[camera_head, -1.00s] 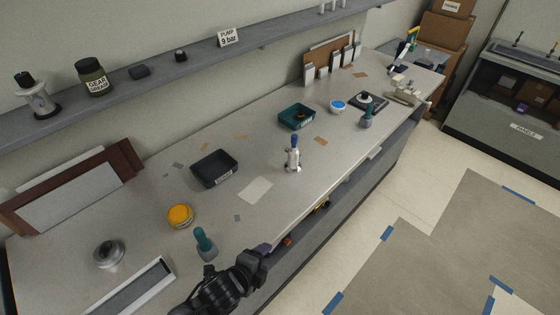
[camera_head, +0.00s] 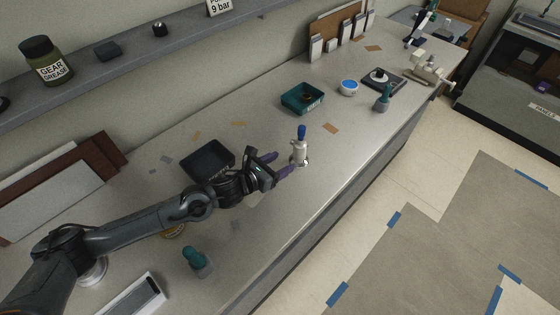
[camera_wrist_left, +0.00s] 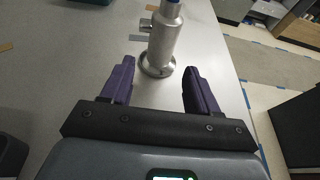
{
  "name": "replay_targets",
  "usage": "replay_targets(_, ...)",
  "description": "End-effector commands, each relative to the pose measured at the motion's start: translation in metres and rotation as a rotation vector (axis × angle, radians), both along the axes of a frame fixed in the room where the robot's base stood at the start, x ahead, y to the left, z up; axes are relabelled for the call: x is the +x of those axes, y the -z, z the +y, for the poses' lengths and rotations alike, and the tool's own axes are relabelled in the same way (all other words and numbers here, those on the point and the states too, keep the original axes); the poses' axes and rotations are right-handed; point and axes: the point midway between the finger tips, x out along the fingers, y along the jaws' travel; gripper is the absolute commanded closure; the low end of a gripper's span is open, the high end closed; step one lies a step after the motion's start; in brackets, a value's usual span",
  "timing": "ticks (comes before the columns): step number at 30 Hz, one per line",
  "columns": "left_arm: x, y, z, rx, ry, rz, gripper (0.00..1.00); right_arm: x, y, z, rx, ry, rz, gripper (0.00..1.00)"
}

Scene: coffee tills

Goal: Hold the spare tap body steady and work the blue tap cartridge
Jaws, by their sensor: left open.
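The spare tap body (camera_head: 299,152) is a silver upright cylinder on a round foot, standing on the bench. The blue tap cartridge (camera_head: 301,132) sticks up from its top. In the left wrist view the tap body (camera_wrist_left: 164,42) stands just beyond my fingertips, with a short side spout to the left; the blue cartridge (camera_wrist_left: 181,2) is cut off by the top edge. My left gripper (camera_head: 282,163) is open, its purple fingers pointing at the tap body from the left. In the left wrist view the gripper (camera_wrist_left: 160,75) has nothing between its fingers. My right gripper is not in view.
A black tray (camera_head: 207,160) lies left of my left gripper. A teal tray (camera_head: 302,98), a white tub with a blue top (camera_head: 348,88) and a teal-handled tool (camera_head: 384,97) stand farther back. Another teal-handled tool (camera_head: 196,262) stands nearer. The bench's front edge is close to the tap.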

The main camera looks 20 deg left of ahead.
Motion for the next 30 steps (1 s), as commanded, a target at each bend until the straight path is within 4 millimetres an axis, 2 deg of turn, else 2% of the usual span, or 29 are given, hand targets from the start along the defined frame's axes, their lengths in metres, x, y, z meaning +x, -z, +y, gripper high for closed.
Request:
replay_targets(5,0.009,0.006,-0.004,0.0,0.001,-0.002,0.4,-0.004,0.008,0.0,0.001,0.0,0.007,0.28)
replay_targets(21,0.059,0.025,-0.024,-0.001,0.001,-0.002,0.4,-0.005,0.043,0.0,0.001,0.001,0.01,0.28)
replay_targets(29,0.069,0.026,-0.027,-0.001,0.002,0.0,0.4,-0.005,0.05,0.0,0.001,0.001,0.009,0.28)
replay_targets(30,0.069,0.025,-0.027,-0.001,0.002,0.0,0.44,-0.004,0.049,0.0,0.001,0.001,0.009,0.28)
